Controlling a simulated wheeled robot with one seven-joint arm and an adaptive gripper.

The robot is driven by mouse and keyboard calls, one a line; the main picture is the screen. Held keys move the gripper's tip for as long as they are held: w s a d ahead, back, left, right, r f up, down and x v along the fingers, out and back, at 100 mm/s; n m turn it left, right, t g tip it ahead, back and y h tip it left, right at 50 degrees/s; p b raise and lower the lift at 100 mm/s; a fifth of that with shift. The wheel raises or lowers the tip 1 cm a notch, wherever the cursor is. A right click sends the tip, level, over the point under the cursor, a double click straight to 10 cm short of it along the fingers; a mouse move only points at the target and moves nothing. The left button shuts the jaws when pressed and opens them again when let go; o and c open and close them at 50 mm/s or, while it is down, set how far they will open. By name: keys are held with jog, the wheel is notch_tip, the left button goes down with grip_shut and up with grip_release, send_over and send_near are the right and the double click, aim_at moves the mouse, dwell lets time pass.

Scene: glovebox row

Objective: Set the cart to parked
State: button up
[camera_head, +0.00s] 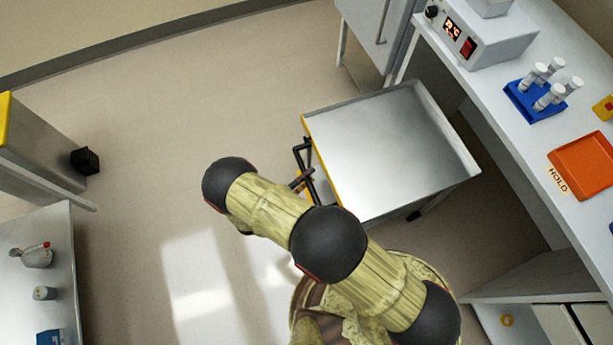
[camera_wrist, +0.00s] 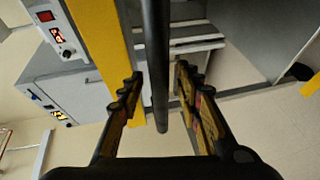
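The cart (camera_head: 390,140) has a bare silver top with a raised rim and a yellow edge on its left side. It stands at an angle, close to the right-hand bench. Its black handle (camera_head: 299,150) sticks out on the yellow side. My gripper (camera_head: 303,179) is at this handle, partly hidden by my arm in the head view. In the wrist view, the black handle bar (camera_wrist: 156,45) runs between the fingers of my gripper (camera_wrist: 160,76), with a gap on both sides. The gripper is open. The cart's yellow edge (camera_wrist: 98,45) shows to the left there.
The bench (camera_head: 505,105) on the right holds an instrument (camera_head: 485,38), a blue tube rack (camera_head: 535,100) and an orange tray (camera_head: 585,165). A grey cabinet (camera_head: 375,30) stands behind the cart. Another table (camera_head: 55,255) is at lower left. The floor (camera_head: 190,130) left of the cart is clear.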

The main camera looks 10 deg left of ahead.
jog(key=shift+c, duration=0.8)
grip_shut()
